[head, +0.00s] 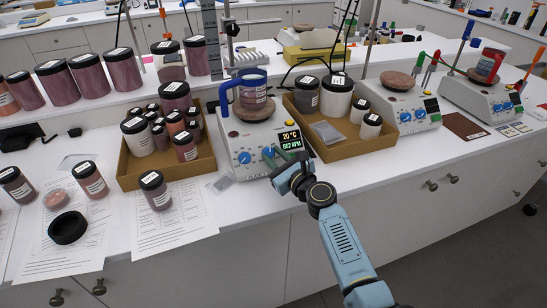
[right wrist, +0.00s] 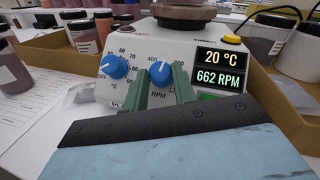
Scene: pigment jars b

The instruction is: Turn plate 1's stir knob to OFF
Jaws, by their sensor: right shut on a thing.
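The hot plate (head: 240,142) with the lit display stands at the bench's front edge between two cardboard trays. It appears to be plate 1, though no plate number is legible. Its display (right wrist: 220,67) reads 20 °C and 662 RPM. Its right knob, the blue stir knob (right wrist: 160,71), sits above the RPM label. My right gripper (right wrist: 160,88) has its green fingers on either side of this knob and is shut on it. The left blue knob (right wrist: 114,67), marked °C, is free. In the head view my right gripper (head: 279,165) reaches the plate's front. My left gripper is not in view.
A jar with blue grips (head: 253,92) stands on the plate's top. Cardboard trays with jars flank the plate, one left (head: 166,165) and one right (head: 352,148). Two more stirrer plates stand to the right. Loose jars and paper sheets (head: 172,212) lie at left.

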